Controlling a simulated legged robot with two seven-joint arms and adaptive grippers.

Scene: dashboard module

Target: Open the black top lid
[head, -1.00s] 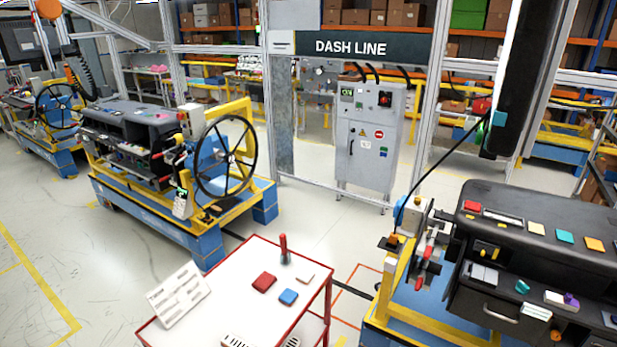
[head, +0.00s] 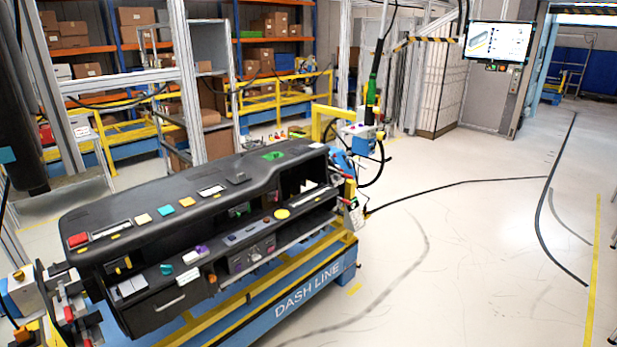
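The black dashboard module (head: 130,195) lies across the left and middle of the head view on a blue and yellow cart (head: 300,303). Its long black top carries red, yellow, teal and white pieces and a green piece near the right end. I cannot tell which part of this black top is a separate lid; no raised lid shows. A black drawer front with a pale handle (head: 170,302) is at the lower left. An open recess (head: 298,180) shows at the right end. Neither of my grippers is in view.
Clamps and red-handled parts (head: 65,310) stand at the module's left end. A screen (head: 497,42) hangs at the upper right. Shelves with boxes (head: 140,20) stand behind. The floor (head: 450,270) to the right is clear, apart from dark cables or lines.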

